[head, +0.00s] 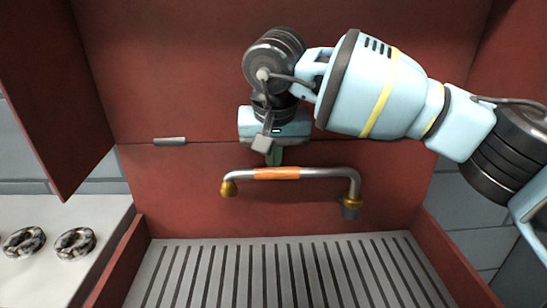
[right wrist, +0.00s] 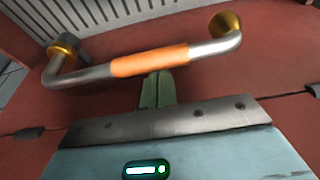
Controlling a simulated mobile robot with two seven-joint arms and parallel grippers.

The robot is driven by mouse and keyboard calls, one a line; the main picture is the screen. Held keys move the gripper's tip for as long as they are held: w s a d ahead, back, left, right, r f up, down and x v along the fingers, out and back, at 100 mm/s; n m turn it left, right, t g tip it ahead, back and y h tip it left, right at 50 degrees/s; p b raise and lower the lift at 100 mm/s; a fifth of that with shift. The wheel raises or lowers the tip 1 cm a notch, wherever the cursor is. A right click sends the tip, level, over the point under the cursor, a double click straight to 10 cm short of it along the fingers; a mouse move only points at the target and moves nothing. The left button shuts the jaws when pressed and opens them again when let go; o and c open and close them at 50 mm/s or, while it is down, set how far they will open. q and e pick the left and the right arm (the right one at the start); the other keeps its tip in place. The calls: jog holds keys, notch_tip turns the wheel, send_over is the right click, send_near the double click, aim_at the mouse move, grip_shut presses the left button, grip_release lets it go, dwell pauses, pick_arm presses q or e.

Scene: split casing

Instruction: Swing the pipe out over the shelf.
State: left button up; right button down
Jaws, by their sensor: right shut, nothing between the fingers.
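The pipe (head: 322,172) is a silver tube with an orange middle band (head: 277,173). It runs left to right along the red back wall, above the shelf (head: 280,270), a grey slatted grate. Its right end bends down to a gold collar and dark grey fitting (head: 350,206); its left end bends down to a gold nozzle (head: 228,188). My right gripper (head: 274,160) is shut and empty, its green fingers just behind the orange band. In the right wrist view the fingertips (right wrist: 157,78) reach the edge of the band (right wrist: 150,61); I cannot tell whether they touch. My left gripper is out of view.
Red side walls enclose the shelf, and a red door panel (head: 50,90) stands open at the left. Two dark mottled rings (head: 75,243) lie on a white counter (head: 100,215) at the left. The slatted shelf is bare. A small grey latch (head: 170,141) sits on the back wall.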

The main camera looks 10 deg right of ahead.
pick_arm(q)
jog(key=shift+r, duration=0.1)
pick_arm(e)
jog(key=shift+s, duration=0.15)
